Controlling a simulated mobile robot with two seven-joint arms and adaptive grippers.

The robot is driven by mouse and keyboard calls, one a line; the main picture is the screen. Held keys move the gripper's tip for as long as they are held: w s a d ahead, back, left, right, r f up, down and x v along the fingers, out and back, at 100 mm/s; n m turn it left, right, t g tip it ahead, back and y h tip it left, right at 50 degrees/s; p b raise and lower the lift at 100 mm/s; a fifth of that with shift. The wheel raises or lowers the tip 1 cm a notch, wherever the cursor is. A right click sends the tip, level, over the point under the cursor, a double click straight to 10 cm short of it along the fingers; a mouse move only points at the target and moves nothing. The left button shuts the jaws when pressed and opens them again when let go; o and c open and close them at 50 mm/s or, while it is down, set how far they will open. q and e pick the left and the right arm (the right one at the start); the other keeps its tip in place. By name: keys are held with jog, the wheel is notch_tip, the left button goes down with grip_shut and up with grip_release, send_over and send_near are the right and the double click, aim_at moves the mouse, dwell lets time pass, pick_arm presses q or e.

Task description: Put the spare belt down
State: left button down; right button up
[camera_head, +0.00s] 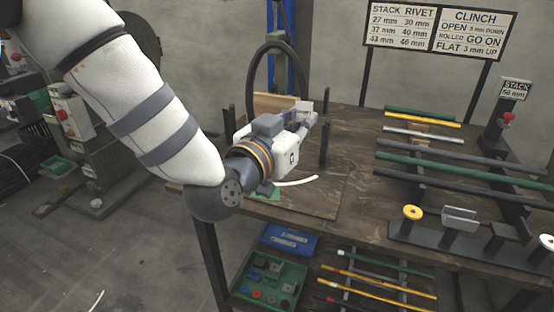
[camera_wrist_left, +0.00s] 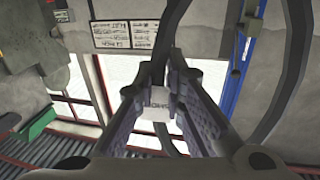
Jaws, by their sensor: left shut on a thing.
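The spare belt is a black loop (camera_head: 272,45) standing up above the table's back left part in the head view. In the left wrist view the dark belt (camera_wrist_left: 299,55) curves down the right side, and another dark strand runs to the fingertips. My left gripper (camera_head: 309,114) reaches in from the left over the table and is shut on the belt. Between its fingers (camera_wrist_left: 162,92) in the wrist view is a small white tag (camera_wrist_left: 158,101) with partly hidden lettering. The belt's lower part is hidden behind the gripper. My right gripper is out of view.
The wooden table (camera_head: 345,150) has dark upright posts (camera_head: 324,145) near the gripper. Coloured rods (camera_head: 440,162) lie on racks at right. Below are a green bin (camera_head: 268,283) and a blue box (camera_head: 290,240). A sign (camera_head: 438,28) stands behind.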

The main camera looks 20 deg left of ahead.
pick_arm(q)
jog(key=w+a+f, duration=0.1)
jog(key=f, duration=0.2)
jog(key=w+a+f+b, duration=0.1)
jog(key=w+a+f, duration=0.1)
jog(key=f, duration=0.2)
jog(key=w+a+f+b, duration=0.1)
jog(key=w+a+f, duration=0.1)
jog(key=f, duration=0.1)
jog(key=shift+w+a+f, duration=0.1)
jog(key=shift+w+f, duration=0.15)
jog(key=shift+f, duration=0.05)
jog(key=shift+r, duration=0.25)
jog(key=c, duration=2.1)
grip_release()
jog(key=shift+f, duration=0.3)
jog(key=o, duration=0.4)
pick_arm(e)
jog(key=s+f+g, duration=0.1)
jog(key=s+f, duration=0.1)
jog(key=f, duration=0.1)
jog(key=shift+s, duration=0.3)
pick_arm(q)
jog(key=shift+r, duration=0.1)
